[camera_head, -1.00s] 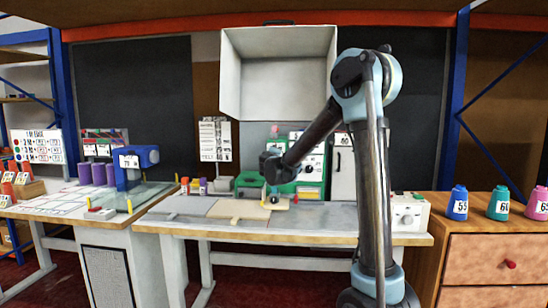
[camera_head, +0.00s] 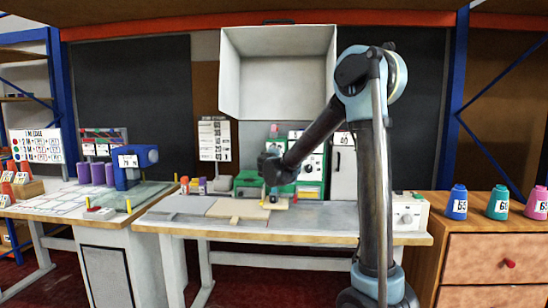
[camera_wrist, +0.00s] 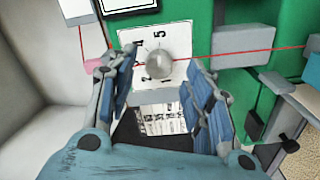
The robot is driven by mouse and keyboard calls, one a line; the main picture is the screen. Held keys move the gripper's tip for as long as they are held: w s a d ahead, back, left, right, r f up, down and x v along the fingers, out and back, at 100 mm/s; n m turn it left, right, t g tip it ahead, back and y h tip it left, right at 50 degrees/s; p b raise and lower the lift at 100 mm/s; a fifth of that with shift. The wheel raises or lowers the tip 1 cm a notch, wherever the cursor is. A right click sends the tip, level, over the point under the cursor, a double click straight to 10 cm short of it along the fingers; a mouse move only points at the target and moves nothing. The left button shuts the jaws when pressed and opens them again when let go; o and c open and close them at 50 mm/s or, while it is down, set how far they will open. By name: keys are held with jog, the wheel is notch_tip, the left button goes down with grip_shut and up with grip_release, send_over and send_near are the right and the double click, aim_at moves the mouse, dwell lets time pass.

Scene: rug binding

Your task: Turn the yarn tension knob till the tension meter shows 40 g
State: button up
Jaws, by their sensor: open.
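The yarn tension knob, a round grey knob (camera_wrist: 155,62), sits on a white dial plate (camera_wrist: 180,60) with black numbers, among them a 5, on the green machine (camera_head: 311,167). My gripper (camera_wrist: 157,78) is open in front of the dial. Its two fingers stand apart to the left and right, below the knob in the wrist view, with no visible contact. In the head view my gripper (camera_head: 274,193) is low over the workbench in front of the machine. A dark-framed white display (camera_wrist: 128,4) is cut off at the wrist view's top edge; I cannot read it.
A red yarn (camera_wrist: 245,50) runs across the green panel past the dial. A grey block (camera_wrist: 243,39) stands right of the plate. The workbench (camera_head: 290,222) has some bare room in front. A blue machine (camera_head: 135,163) is on the left table, and yarn cones (camera_head: 457,203) stand on the right cabinet.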

jog(key=s, duration=1)
jog(key=shift+a, duration=0.15)
jog(key=s+d+f+m+g+h, duration=0.25)
jog(key=s+d+f, duration=0.2)
jog(key=d, duration=0.45)
jog(key=s+d+f+m+g+h, duration=0.1)
jog(key=s+d+f+m+g, duration=0.3)
jog(key=d, duration=0.5)
jog(key=s+d+f+m+g+h, duration=0.25)
jog(key=s+d, duration=0.35)
jog(key=d, duration=0.3)
jog(key=s+f+m+g+y, duration=0.1)
jog(key=s+f+g+y, duration=0.1)
jog(key=s+f, duration=0.3)
jog(key=s+f+m+g+y, duration=0.1)
jog(key=s+f, duration=0.4)
jog(key=s, duration=0.7)
jog(key=s+f+m+g+y, duration=0.2)
jog(key=s+f, duration=0.3)
jog(key=s, duration=0.4)
jog(key=shift+s+d+f+g+y, duration=0.2)
jog(key=shift+s+f+g+y, duration=0.15)
jog(key=shift+g+y, duration=0.5)
